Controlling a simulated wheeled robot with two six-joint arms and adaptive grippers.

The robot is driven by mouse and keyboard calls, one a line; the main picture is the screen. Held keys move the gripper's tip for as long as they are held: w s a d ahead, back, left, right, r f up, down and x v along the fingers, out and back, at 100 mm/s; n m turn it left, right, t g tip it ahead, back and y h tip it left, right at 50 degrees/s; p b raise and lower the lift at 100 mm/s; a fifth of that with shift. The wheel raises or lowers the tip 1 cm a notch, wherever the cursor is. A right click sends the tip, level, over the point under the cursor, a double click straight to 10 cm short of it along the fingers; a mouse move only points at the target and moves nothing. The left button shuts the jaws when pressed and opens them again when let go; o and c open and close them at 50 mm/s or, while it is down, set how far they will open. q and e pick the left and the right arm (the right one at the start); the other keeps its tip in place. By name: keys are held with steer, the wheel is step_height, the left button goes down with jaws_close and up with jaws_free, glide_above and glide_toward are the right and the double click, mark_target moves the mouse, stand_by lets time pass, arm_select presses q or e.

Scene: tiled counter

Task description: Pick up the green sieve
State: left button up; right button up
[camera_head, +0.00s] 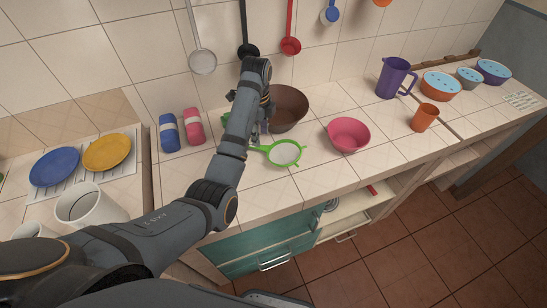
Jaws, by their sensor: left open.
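The green sieve (285,153) lies on the tiled counter, its pale round mesh and green rim facing up. Its handle runs left toward my left gripper (256,138). My left arm comes in from the left, and its gripper points down at the handle end of the sieve. The gripper is open. The arm hides part of the handle and most of the fingers, so I cannot tell whether the fingers touch the handle. My right gripper is not in view.
A brown bowl (290,106) stands right behind the gripper. A pink bowl (348,134) is right of the sieve. Ladles (290,45) hang on the wall. The counter's front edge is close to the sieve.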

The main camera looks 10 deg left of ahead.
mark_target(262, 147)
arm_select(q)
steer(key=shift+f, duration=0.3)
steer(key=shift+s+d+f+p, duration=0.1)
steer(key=shift+f+p, duration=0.4)
steer(key=shift+p, duration=0.1)
step_height(262, 147, down, 4)
steer(key=shift+r+p, duration=0.2)
steer(key=shift+p, duration=0.1)
steer(key=shift+f, duration=0.15)
steer(key=shift+d, duration=0.1)
steer(key=shift+c, duration=0.4)
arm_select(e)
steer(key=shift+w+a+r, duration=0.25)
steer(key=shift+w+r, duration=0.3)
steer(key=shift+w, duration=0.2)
arm_select(q)
jaws_close()
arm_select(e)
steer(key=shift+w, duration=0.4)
